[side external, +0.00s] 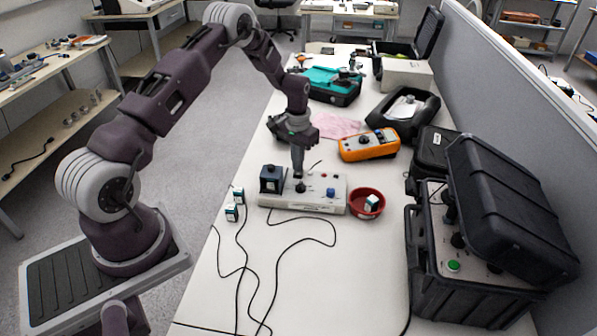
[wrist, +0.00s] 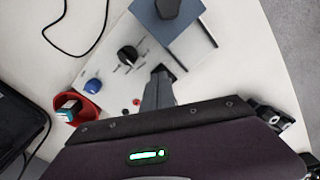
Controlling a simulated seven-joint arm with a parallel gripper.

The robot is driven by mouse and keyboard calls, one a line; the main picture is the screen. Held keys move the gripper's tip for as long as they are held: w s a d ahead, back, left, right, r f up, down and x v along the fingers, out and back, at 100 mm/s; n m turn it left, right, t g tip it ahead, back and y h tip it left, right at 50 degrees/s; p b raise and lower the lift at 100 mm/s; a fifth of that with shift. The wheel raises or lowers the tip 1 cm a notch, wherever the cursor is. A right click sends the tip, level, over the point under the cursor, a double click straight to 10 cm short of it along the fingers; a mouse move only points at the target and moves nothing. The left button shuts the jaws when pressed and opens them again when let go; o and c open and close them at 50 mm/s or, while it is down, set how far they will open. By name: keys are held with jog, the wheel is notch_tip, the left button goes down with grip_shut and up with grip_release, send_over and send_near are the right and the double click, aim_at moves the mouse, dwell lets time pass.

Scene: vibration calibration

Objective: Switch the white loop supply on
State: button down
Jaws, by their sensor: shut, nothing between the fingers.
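The white loop supply (side external: 285,204) is a low white box on the bench. Its top carries a black knob (side external: 301,187), a blue knob (side external: 330,193) and small red parts; the knobs also show in the wrist view, black (wrist: 127,55) and blue (wrist: 93,86). A dark blue block with a black top (side external: 271,180) sits at its left end. My gripper (side external: 298,174) points down over the supply, fingers shut and empty, close behind the black knob. In the wrist view my fingertips (wrist: 160,73) are beside the black knob; contact with the panel cannot be told.
An orange meter (side external: 369,146) lies behind. Small cubes (side external: 234,205) and black cables lie left and in front. An open black case (side external: 466,309) stands front right.

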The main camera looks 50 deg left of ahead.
jog(key=shift+f, duration=0.9)
dwell(0.5)
jog(key=shift+r, duration=3.5)
notch_tip(320, 180, up, 14)
jog(key=f+t, duration=0.1)
send_over(298, 174)
jog(key=s+d, duration=0.2)
jog(key=d, duration=0.4)
jog(key=s+d+r+m+t, duration=0.1)
jog(key=s+d+r, duration=0.25)
jog(key=r, duration=0.25)
jog(key=s+d+r+t, duration=0.1)
jog(key=s+d+r, duration=0.2)
jog(key=s+r, duration=0.15)
jog(key=s+d+r+m+t, duration=0.1)
jog(key=s+d, duration=0.3)
jog(key=s, duration=0.6)
jog(key=s+d+r+m+t, duration=0.1)
jog(key=s+d+r, duration=0.2)
jog(key=s, duration=0.7)
jog(key=shift+s+d+t, duration=0.3)
jog(key=shift+s+d, duration=0.1)
